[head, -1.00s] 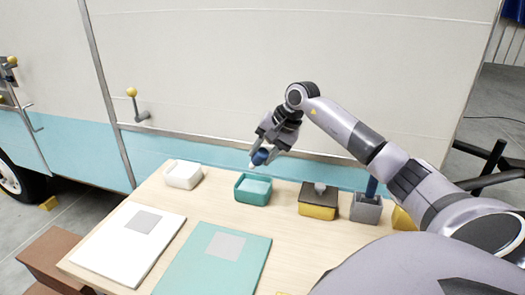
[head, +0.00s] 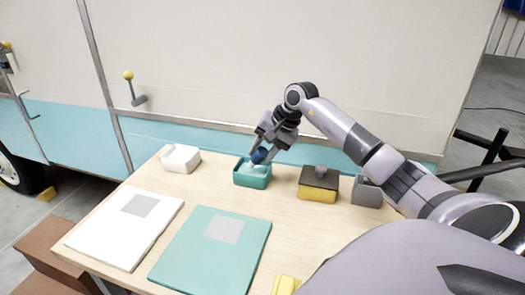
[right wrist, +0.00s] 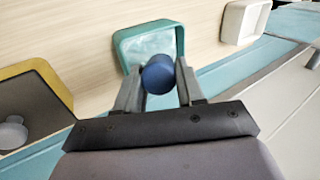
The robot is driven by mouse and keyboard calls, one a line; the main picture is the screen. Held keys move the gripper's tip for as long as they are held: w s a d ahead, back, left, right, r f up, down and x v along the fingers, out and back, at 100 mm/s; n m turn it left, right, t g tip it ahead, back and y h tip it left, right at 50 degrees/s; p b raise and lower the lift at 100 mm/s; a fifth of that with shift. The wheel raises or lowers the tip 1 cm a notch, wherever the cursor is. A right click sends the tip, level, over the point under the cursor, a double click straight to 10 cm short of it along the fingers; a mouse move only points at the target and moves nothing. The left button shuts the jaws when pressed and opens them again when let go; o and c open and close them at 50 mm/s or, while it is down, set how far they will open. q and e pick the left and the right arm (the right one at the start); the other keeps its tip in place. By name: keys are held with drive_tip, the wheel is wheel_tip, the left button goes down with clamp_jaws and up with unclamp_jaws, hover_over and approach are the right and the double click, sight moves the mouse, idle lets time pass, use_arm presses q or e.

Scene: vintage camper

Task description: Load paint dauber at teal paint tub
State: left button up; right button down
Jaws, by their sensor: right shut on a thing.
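The teal paint tub (head: 252,179) stands on the wooden table, with lighter teal paint inside. It also shows in the right wrist view (right wrist: 121,52). My right gripper (head: 262,151) is shut on the paint dauber (head: 260,156), which has a dark blue handle and a pale tip. The dauber is tilted, with its tip down at the tub's opening; I cannot tell whether the tip touches the paint. In the right wrist view the round blue handle end (right wrist: 158,74) sits between the fingers and overlaps the tub's near edge. My left gripper is not in view.
A white tub (head: 180,159) stands to the left. A yellow box with a dark top and grey knob (head: 318,184) and a grey holder (head: 366,192) stand to the right. White (head: 106,237) and teal (head: 190,247) panels lie in front. The camper wall (head: 230,60) rises behind.

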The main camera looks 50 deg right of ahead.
drive_tip(key=shift+f+b, duration=0.65)
drive_tip(key=shift+f, duration=0.1)
idle(0.8)
idle(0.5)
drive_tip(key=shift+r+p, duration=2.35)
drive_tip(key=shift+r, duration=1.25)
drive_tip(key=shift+f, duration=0.1)
